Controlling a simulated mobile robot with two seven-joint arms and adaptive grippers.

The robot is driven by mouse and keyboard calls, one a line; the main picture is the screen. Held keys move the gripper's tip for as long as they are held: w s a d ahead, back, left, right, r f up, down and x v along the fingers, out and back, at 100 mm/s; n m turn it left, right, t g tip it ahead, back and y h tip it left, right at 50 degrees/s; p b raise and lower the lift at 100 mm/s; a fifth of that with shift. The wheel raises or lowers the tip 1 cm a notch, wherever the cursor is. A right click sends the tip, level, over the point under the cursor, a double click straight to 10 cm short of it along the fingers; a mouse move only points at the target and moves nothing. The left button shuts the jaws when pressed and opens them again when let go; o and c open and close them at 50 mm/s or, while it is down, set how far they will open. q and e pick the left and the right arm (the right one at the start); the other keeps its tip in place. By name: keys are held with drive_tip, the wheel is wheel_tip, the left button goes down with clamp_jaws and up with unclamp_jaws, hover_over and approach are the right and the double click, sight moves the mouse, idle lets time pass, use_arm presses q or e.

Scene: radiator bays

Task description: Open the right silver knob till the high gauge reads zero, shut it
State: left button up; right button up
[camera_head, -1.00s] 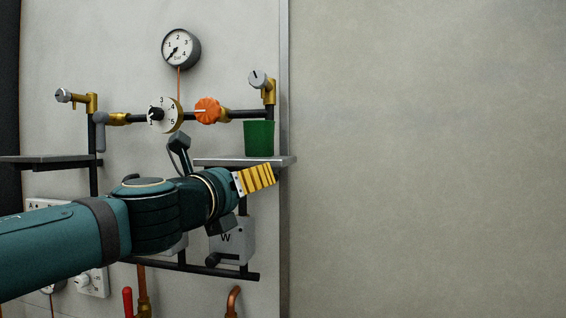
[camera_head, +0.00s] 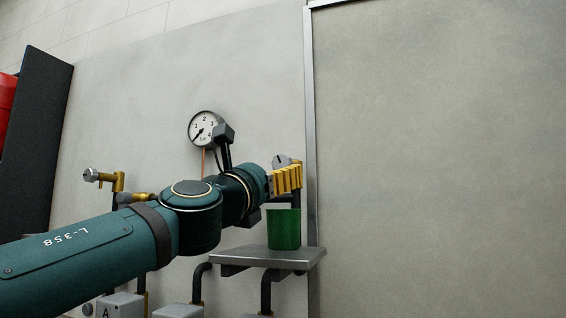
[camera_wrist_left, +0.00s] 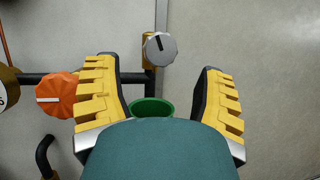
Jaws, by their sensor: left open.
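The right silver knob (camera_head: 280,161) sits on a brass valve at the right end of the pipework. In the left wrist view the knob (camera_wrist_left: 160,48) appears ahead, between my open fingers, with its dark pointer mark tilted slightly left of vertical. My left gripper (camera_head: 288,178) is open and empty, just below the knob; its yellow fingers (camera_wrist_left: 158,66) stand apart on either side of it without visible contact. My right gripper is out of view.
A green cup (camera_head: 284,228) stands on a grey shelf (camera_head: 250,257) below the knob. Another silver knob (camera_head: 90,174) is at the left. An orange knob (camera_wrist_left: 55,97) is left of my fingers in the wrist view. The wall on the right is bare.

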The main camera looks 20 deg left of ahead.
sight(279, 165)
use_arm(q)
drive_tip(key=shift+w+d+r, duration=0.2)
drive_tip(key=shift+w+r, duration=0.6)
drive_tip(key=shift+r, duration=0.1)
drive_tip(key=shift+f+p+x, duration=0.25)
drive_tip(key=shift+p+x, duration=0.2)
drive_tip(key=shift+x, duration=0.85)
drive_tip(key=shift+s+a, duration=0.1)
clamp_jaws()
